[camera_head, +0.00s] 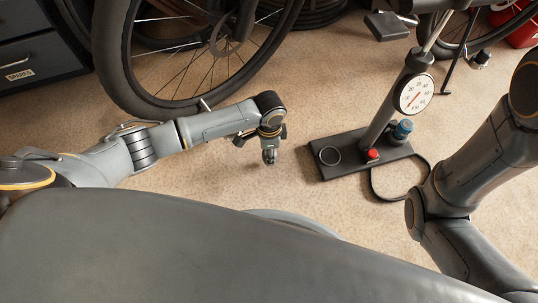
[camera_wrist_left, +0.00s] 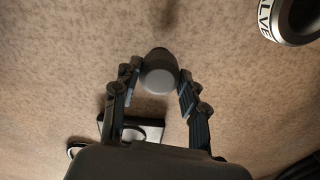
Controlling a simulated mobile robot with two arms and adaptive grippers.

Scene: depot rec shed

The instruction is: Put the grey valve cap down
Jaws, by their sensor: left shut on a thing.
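The grey valve cap (camera_wrist_left: 158,76) is a small round grey piece with a darker body. My left gripper (camera_wrist_left: 160,86) is shut on it, with one finger at each side of it in the left wrist view. In the head view my left gripper (camera_head: 269,154) points down over the carpet, left of the floor pump. The height of the cap above the floor is hard to tell. My right arm shows at the right of the head view, but its gripper is out of the picture.
A floor pump (camera_head: 366,154) with a gauge, red and blue parts and a black hose stands to the right. A round object lettered "ALVE" (camera_wrist_left: 291,38) shows at the wrist view's upper right. A bicycle wheel (camera_head: 128,80) stands behind. Carpet (camera_head: 230,180) around the gripper is clear.

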